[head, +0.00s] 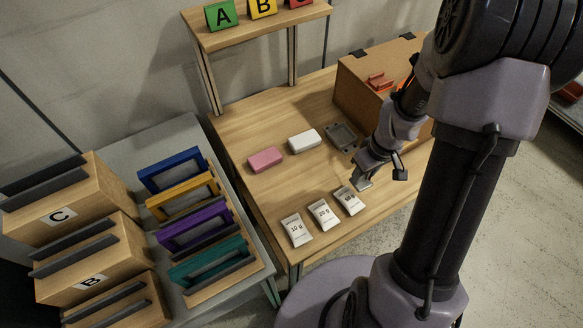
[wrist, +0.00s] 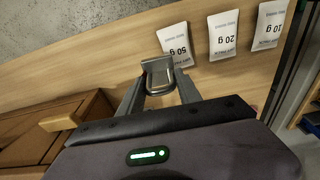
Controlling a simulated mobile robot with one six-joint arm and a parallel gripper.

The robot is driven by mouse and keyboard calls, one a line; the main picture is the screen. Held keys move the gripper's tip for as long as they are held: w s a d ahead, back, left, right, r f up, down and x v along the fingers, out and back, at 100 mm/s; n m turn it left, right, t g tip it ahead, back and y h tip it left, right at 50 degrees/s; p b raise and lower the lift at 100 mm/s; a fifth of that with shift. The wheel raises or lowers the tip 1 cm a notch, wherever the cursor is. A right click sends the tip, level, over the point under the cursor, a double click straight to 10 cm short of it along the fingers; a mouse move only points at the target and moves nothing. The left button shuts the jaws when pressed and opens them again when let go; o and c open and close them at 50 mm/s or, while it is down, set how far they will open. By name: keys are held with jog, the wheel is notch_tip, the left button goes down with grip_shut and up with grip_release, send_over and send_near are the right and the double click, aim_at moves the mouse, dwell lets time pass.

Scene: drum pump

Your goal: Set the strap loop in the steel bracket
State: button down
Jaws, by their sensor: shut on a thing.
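My gripper (head: 363,181) is low over the right part of the wooden table, beside the 50 g packet. In the wrist view its two fingers (wrist: 159,85) are closed on a grey metal piece (wrist: 158,72) with a flat, squared front. I cannot tell whether this piece is the strap loop or the bracket, or whether it touches the table. A grey slotted fixture (head: 342,137) lies on the table behind the gripper, left of the brown box. I cannot tell for sure whether it is the steel bracket.
Packets marked 50 g (head: 349,200), 20 g (head: 324,214) and 10 g (head: 297,230) lie along the front. Pink (head: 265,160) and white (head: 304,141) blocks lie behind. A brown box (head: 356,92) with orange-red parts (head: 380,80) stands at the back right, partly behind my arm.

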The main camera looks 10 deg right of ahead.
jog(key=shift+d+f, duration=0.1)
jog(key=shift+f, duration=0.1)
jog(key=w+a+b, duration=0.1)
jog(key=a, duration=0.3)
jog(key=w+a+f, duration=0.1)
jog(key=w+a, duration=0.1)
jog(key=a, duration=0.3)
jog(key=w+a+b, duration=0.1)
jog(key=w+a, duration=0.1)
jog(key=a, duration=0.3)
jog(key=shift+a+f+b, duration=0.25)
jog(key=shift+f+b, duration=0.05)
jog(key=shift+f, duration=0.05)
notch_tip(320, 180, down, 4)
jog(key=shift+r+b, duration=0.2)
jog(key=shift+b, duration=0.85)
jog(key=shift+r, duration=0.2)
jog(key=shift+f, duration=0.15)
jog(key=c, duration=0.8)
grip_release()
